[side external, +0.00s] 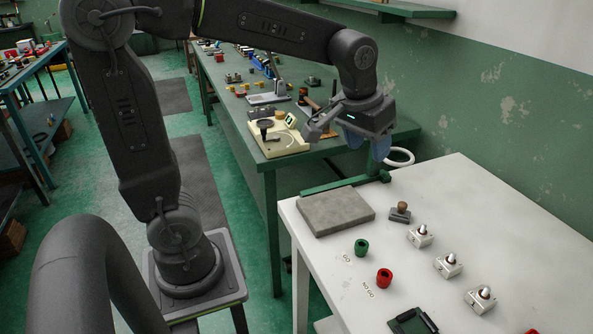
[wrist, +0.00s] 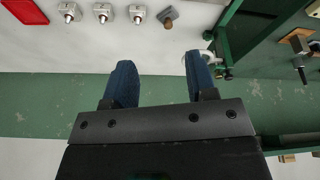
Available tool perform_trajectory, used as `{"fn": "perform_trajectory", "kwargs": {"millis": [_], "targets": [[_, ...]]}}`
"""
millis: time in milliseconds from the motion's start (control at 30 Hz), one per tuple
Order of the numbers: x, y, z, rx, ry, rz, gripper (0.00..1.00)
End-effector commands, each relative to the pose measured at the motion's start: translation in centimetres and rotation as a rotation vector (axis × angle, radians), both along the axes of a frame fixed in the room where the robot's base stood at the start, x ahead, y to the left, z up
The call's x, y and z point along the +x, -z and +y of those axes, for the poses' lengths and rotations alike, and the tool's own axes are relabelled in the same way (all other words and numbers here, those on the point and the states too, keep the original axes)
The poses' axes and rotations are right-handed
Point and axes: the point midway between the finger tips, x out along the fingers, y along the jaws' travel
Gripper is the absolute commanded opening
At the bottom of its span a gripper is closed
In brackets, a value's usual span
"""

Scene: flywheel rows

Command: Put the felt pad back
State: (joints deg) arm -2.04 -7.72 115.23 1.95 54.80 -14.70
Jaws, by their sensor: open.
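A grey, rough-faced flat slab that looks like the felt pad (side external: 337,212) lies flat near the left corner of the white table (side external: 520,225). My gripper (side external: 381,150) is above and behind the table's far edge, clear of the slab. In the wrist view my gripper (wrist: 160,75) has its two blue fingers spread apart with nothing between them. The slab is not visible in the wrist view. I cannot tell any marked place for the pad.
A small block with a wooden knob (side external: 400,211) stands beside the slab. The green bench (side external: 287,166) behind is cluttered.

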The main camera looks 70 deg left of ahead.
Motion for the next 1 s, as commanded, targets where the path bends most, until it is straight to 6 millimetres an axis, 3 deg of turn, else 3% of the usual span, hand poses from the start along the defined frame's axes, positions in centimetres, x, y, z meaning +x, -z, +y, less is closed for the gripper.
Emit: {"fn": "perform_trajectory", "kwargs": {"millis": [33,200,400,600,1000], "targets": [[-2.4,-0.7,-0.4,0.006,0.036,-0.030,0.52],[-8.9,-0.6,-1.1,0.035,0.150,-0.104,0.52],[-13.6,0.7,-1.6,0.061,0.239,-0.163,0.52],[-14.9,1.4,-1.8,0.070,0.267,-0.178,0.52],[-14.8,1.4,-1.7,0.070,0.265,-0.177,0.52]]}}
